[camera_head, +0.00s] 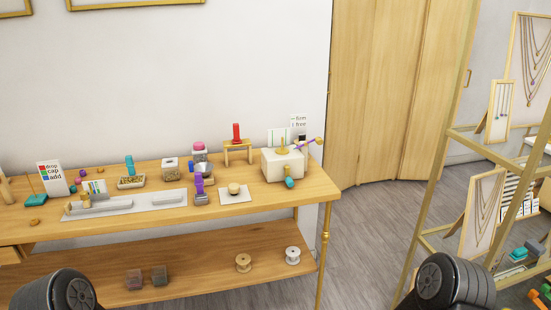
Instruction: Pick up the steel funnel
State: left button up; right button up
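Dark rounded parts of my own arms show at the bottom left and bottom right edges. The fingers of both grippers are out of view, and nothing on the table is touched by my arms.
A grey tray (130,207) lies along the table front. A cream box (283,164) with coloured sticks stands at the right end. A jar with a pink lid (199,150) and a small wooden stand (238,147) are behind. A gold-framed rack (430,205) stands right, beyond open floor.

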aim_at(205, 168)
jog(key=i+j+z, duration=0.25)
jog(key=j+z, duration=0.25)
jog(key=j, duration=0.15)
jog(key=i+j+z, duration=0.1)
jog(key=j+z, duration=0.4)
jog(key=j, duration=0.15)
jog(key=j+z, duration=0.45)
jog(key=j, duration=0.25)
